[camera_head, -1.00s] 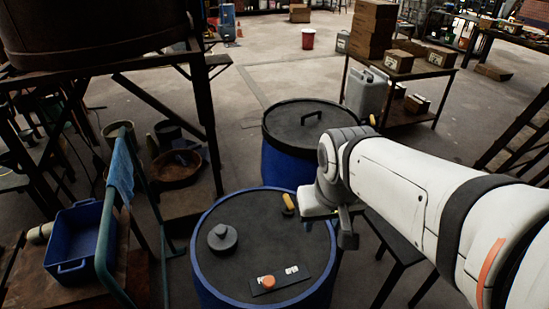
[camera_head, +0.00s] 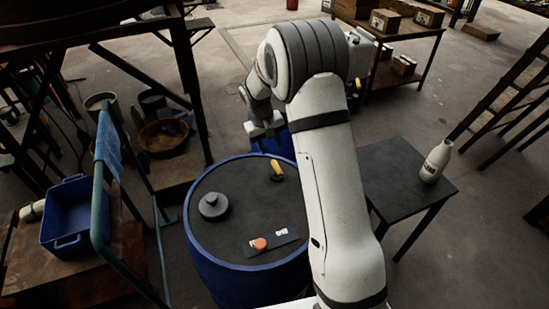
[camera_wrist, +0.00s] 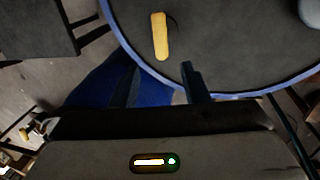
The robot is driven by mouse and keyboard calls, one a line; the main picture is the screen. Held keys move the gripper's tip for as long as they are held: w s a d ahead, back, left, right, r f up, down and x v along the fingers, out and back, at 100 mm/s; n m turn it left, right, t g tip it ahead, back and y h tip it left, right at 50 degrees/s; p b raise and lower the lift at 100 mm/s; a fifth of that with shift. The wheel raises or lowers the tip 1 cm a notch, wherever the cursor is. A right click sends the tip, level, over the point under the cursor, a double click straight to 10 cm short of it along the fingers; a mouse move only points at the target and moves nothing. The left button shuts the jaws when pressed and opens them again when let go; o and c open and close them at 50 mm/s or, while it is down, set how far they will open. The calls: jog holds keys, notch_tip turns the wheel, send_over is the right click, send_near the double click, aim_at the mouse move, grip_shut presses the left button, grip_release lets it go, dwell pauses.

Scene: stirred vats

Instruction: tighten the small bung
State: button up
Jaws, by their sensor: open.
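A blue drum (camera_head: 215,262) with a dark lid stands in front of me. A yellow bar handle (camera_head: 277,170) is at the lid's far right; in the wrist view the handle (camera_wrist: 160,36) appears to lie across a small dark round cap, which I take as the small bung. A larger grey round bung (camera_head: 213,206) sits at the lid's left. My gripper (camera_head: 268,136) is open and empty by the drum's far rim, just beyond the yellow handle and apart from it. In the wrist view its fingers (camera_wrist: 158,86) point toward the rim.
An orange knob (camera_head: 260,244) on a dark plate is at the lid's front. A dark table (camera_head: 400,185) with a white bottle (camera_head: 436,160) stands right. A green rail (camera_head: 105,235) and a blue crate (camera_head: 68,212) are left. Another blue drum is mostly hidden behind my arm.

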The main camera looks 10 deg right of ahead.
aim_at(274, 162)
jog(key=f, duration=0.3)
jog(key=d+f+p, duration=0.1)
jog(key=f, duration=0.4)
jog(key=shift+w+d+f+p, duration=0.2)
jog(key=shift+w+f+p, duration=0.1)
jog(key=shift+w+f, duration=0.1)
jog(key=shift+r, duration=0.1)
grip_shut()
jog(key=shift+d, duration=0.1)
